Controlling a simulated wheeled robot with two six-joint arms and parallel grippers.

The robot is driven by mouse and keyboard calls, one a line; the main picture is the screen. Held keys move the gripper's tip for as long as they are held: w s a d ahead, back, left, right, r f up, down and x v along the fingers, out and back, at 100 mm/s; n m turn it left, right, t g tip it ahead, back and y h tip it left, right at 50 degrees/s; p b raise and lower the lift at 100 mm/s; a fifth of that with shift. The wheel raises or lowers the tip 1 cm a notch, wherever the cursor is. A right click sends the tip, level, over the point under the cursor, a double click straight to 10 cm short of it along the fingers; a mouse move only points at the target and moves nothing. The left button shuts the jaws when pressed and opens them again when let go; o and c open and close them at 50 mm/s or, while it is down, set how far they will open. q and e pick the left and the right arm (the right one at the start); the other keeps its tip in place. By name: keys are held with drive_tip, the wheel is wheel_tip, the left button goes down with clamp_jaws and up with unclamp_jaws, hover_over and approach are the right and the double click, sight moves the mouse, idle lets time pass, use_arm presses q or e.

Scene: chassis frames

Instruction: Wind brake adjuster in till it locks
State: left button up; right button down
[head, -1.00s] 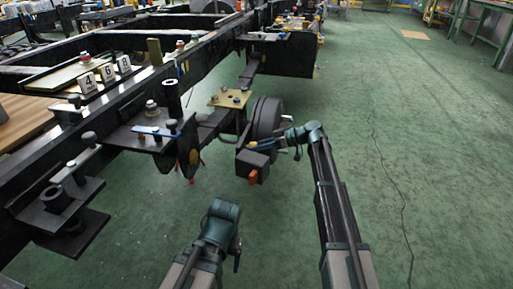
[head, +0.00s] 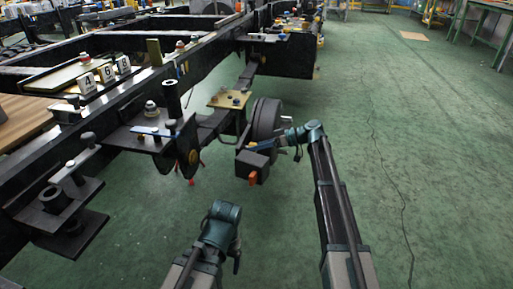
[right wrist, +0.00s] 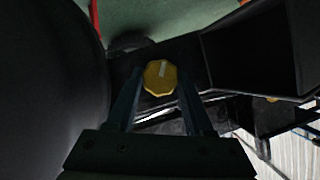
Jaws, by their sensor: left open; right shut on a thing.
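The brake adjuster is a yellow faceted knob (right wrist: 160,77) with a white mark pointing nearly straight up in the right wrist view. My right gripper (right wrist: 160,88) is shut on it, one finger on each side. In the head view my right gripper (head: 264,146) reaches left to the black block beside the wheel drum (head: 266,119); the knob is hard to make out there. My left gripper (head: 237,264) hangs low over the floor, away from the chassis. It is open, though its jaws barely show.
The black chassis frame (head: 206,62) with brackets and bolts fills the left side. An orange piece (head: 253,179) hangs below the black block. A large dark round surface (right wrist: 45,90) lies close left of my right gripper. The green floor (head: 430,170) at right is clear.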

idle(0.8)
drive_tip(key=shift+c, duration=1.5)
unclamp_jaws()
drive_tip(key=p+v, duration=0.5)
drive_tip(key=v, duration=0.9)
